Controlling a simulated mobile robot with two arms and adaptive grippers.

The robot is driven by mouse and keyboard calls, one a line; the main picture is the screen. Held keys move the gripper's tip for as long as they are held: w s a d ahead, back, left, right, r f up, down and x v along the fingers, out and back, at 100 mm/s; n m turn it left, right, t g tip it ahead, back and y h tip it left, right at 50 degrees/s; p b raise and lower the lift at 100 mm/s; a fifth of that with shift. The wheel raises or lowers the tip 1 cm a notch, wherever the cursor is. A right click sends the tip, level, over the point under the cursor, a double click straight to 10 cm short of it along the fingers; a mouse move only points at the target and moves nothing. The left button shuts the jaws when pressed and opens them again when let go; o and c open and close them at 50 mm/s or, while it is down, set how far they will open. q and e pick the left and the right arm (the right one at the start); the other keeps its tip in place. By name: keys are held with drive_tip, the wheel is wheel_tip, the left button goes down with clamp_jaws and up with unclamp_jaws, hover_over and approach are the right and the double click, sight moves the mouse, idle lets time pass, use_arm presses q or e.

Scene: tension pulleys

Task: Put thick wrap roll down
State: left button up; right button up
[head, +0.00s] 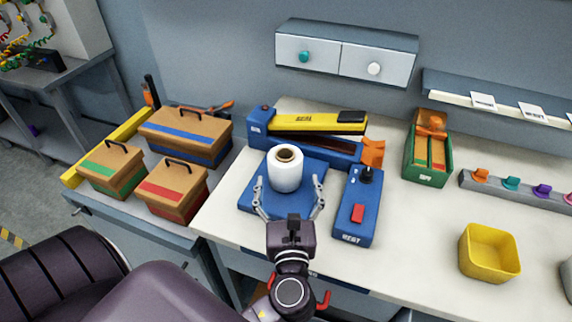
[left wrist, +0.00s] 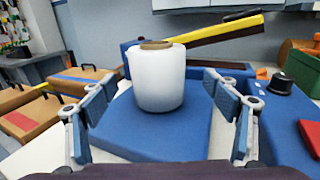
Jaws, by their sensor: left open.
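The thick wrap roll (head: 285,172) is a white cylinder with a brown core. It stands upright on a blue platform (head: 261,203) on the workbench. In the left wrist view the roll (left wrist: 157,82) is upright on the blue platform (left wrist: 150,140), ahead of the fingers. My left gripper (head: 289,196) is open and sits just in front of the roll, with its fingers spread wide to either side. In the left wrist view the fingers of the left gripper (left wrist: 162,108) are clear of the roll. My right gripper is not in view.
A blue unit with a yellow arm (head: 318,123) stands behind the roll. A blue control box (head: 357,208) with a red button is close at right. A yellow bin (head: 489,252) and a green box (head: 428,152) are further right. Lidded boxes (head: 176,190) stand at left.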

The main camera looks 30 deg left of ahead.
use_arm(q)
drive_tip(key=x, duration=0.1)
drive_tip(key=p+x, duration=0.1)
drive_tip(key=x, duration=0.1)
drive_tip(key=shift+s+r, duration=0.1)
drive_tip(key=shift+r, duration=0.15)
drive_tip(key=x, duration=0.2)
drive_tip(key=shift+a+f, duration=0.2)
drive_tip(key=shift+a, duration=0.1)
drive_tip(key=shift+w+a, duration=0.15)
drive_tip(key=shift+w, duration=0.3)
drive_tip(key=shift+c, duration=0.2)
drive_tip(key=shift+f, duration=0.1)
drive_tip(key=shift+c, duration=1.3)
drive_tip(key=c, duration=1.4)
drive_tip(key=shift+c, duration=0.3)
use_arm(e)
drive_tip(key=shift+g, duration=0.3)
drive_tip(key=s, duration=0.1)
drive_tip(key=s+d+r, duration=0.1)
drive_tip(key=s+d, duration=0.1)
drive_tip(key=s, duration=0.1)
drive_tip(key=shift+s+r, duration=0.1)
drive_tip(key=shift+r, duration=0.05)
